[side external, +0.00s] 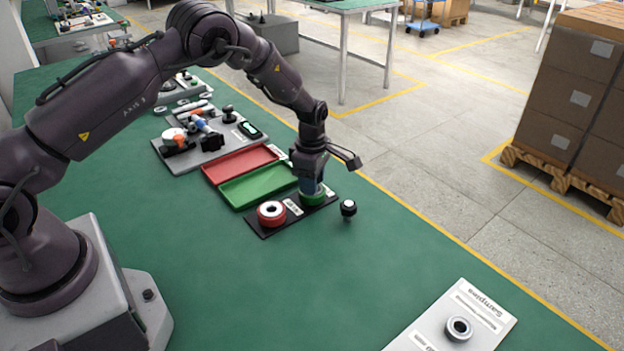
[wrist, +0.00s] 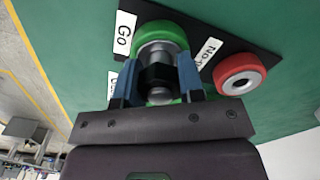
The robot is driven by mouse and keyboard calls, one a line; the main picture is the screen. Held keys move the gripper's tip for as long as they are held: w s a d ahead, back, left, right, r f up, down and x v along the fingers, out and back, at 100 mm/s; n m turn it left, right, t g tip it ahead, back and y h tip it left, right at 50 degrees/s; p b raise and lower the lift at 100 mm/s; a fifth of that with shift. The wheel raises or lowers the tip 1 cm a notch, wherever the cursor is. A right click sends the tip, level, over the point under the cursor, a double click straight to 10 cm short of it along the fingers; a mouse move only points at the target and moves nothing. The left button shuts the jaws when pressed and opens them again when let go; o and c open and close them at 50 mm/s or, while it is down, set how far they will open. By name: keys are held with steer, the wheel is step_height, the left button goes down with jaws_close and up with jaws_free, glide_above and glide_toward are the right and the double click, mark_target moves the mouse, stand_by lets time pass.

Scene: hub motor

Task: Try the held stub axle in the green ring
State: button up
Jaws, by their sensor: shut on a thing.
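The green ring (side external: 312,198) stands on a black plate (side external: 262,227), and it also shows in the wrist view (wrist: 160,32) beside a "Go" label. My gripper (side external: 313,186) points down right over the green ring. In the wrist view its blue fingers (wrist: 158,75) are shut on the stub axle (wrist: 158,94), a dark and silver metal part. The axle's far end lines up with the ring's opening. The fingers and axle hide the opening, so I cannot tell how deep the axle sits.
A red ring (side external: 271,213) is on the same plate by a "No-go" label (wrist: 208,54). A small black and pale part (side external: 348,208) stands just off the plate. Red (side external: 241,164) and green (side external: 257,186) trays lie behind. A "Samples" board (side external: 452,322) is at front right.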

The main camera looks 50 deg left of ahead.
steer(key=shift+r, duration=0.1)
steer(key=shift+r, duration=0.5)
steer(key=shift+r, duration=0.25)
stand_by(0.3)
steer(key=shift+r, duration=1.85)
